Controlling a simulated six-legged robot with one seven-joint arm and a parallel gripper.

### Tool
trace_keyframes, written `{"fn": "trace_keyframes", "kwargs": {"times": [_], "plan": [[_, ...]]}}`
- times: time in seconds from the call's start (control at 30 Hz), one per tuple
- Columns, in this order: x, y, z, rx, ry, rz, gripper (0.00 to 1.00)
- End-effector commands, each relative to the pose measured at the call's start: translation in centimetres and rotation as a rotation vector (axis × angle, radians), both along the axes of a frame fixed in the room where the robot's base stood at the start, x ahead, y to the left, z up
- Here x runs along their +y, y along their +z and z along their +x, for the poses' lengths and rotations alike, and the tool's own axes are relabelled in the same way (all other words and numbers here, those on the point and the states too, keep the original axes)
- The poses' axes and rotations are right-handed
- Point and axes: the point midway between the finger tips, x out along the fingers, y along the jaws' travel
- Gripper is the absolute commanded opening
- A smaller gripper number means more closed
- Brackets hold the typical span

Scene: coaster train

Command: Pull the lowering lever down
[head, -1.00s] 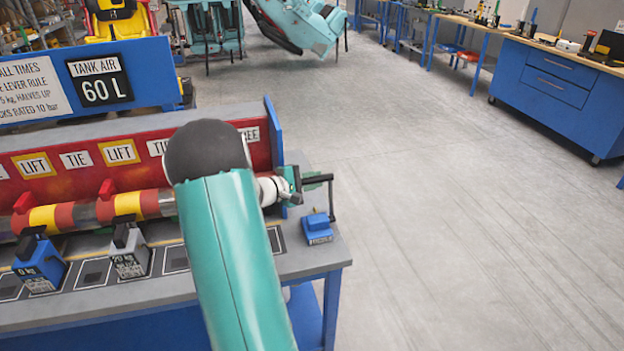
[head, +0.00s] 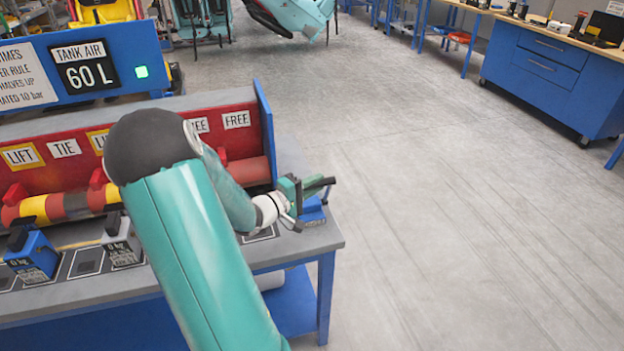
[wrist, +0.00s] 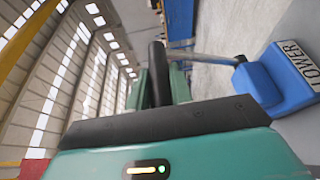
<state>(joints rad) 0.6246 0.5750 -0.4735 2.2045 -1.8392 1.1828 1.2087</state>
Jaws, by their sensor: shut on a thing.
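The lowering lever is a blue block (head: 315,214) at the bench's right end with a black handle (head: 330,181) on a crank arm. In the wrist view the block (wrist: 272,88) carries a white label reading "LOWER", and a grey rod (wrist: 205,57) runs from it to the black handle (wrist: 157,72). My gripper (head: 303,189) is at the handle, just above the block. It is shut on the handle, which stands between the green fingers in the wrist view. In the head view the gripper hides part of the lever.
The bench (head: 295,240) holds a red panel (head: 240,148) with LIFT, TIE and FREE labels, a striped roller (head: 65,207) and weight blocks (head: 33,255). My arm covers the middle. A sign (head: 84,72) reads "TANK AIR 60 L" beside a lit green lamp (head: 142,72). Floor at right is clear.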

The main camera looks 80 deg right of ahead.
Motion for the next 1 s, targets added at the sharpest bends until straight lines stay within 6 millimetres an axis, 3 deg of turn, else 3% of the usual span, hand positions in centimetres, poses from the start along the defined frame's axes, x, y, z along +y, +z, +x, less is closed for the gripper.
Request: {"fn": "trace_keyframes", "kwargs": {"times": [0.5,0.53,0.63,1.0], "plan": [[0.41,-0.44,-0.10,0.002,0.003,0.008,0.00],[0.40,-0.44,-0.09,0.002,0.003,0.009,0.24],[0.40,-0.41,-0.10,0.002,0.003,0.008,0.43],[0.66,-0.30,0.14,0.001,0.002,0.004,0.43]]}}
